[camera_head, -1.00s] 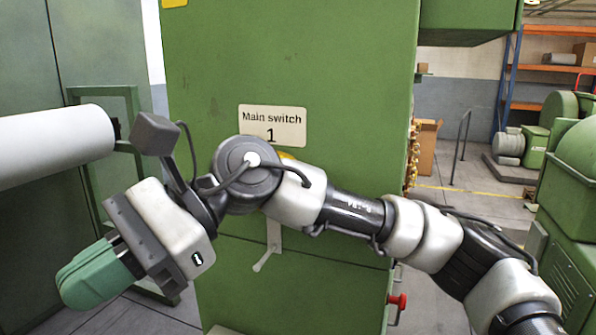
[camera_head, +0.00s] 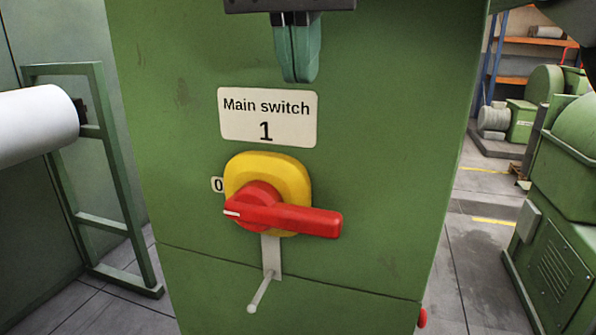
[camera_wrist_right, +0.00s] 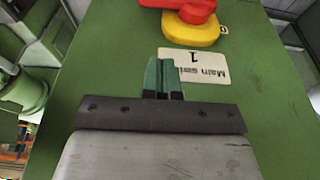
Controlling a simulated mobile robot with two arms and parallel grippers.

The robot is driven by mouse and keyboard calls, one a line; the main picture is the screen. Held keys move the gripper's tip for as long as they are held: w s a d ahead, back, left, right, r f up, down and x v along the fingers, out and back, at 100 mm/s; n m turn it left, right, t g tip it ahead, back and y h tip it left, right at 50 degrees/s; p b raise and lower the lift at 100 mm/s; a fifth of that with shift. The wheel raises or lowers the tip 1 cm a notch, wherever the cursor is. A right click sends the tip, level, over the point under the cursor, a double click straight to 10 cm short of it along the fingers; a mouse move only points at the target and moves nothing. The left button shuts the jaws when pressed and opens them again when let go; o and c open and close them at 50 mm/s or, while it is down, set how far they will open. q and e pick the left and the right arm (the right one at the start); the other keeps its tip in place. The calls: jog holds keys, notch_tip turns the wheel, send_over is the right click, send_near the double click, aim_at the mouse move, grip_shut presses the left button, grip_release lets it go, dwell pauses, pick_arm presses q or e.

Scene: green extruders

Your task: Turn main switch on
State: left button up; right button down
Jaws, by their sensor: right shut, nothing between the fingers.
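The main switch is a red rotary handle (camera_head: 290,218) on a yellow plate (camera_head: 290,175), on the front of a green cabinet (camera_head: 380,150). The handle lies nearly level, its long end to the right and its white mark at the left, near the "0" label. A white "Main switch 1" sign (camera_head: 267,117) is above it. My right gripper (camera_head: 299,78) is shut and empty, pointing down just above the sign. The right wrist view shows its green fingers (camera_wrist_right: 163,66) together, with the sign (camera_wrist_right: 193,66) and the red handle (camera_wrist_right: 180,5) beyond. My left gripper is not in view.
A small metal lever (camera_head: 262,290) sticks out below the switch. A white roll (camera_head: 35,125) on a green frame (camera_head: 105,155) stands at the left. A green machine (camera_head: 560,230) stands at the right, with floor between it and the cabinet.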

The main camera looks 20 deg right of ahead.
jog(key=shift+s, duration=0.65)
jog(key=p, duration=0.1)
send_over(310, 207)
jog(key=s, duration=0.1)
notch_tip(310, 207, down, 6)
jog(key=f+p, duration=0.1)
jog(key=f, duration=0.2)
jog(key=f+p, duration=0.1)
jog(key=f, duration=0.2)
jog(key=shift+w+a+f+p, duration=0.15)
jog(key=shift+a+f+p, duration=0.05)
jog(key=shift+f+p, duration=0.1)
jog(key=shift+f, duration=0.4)
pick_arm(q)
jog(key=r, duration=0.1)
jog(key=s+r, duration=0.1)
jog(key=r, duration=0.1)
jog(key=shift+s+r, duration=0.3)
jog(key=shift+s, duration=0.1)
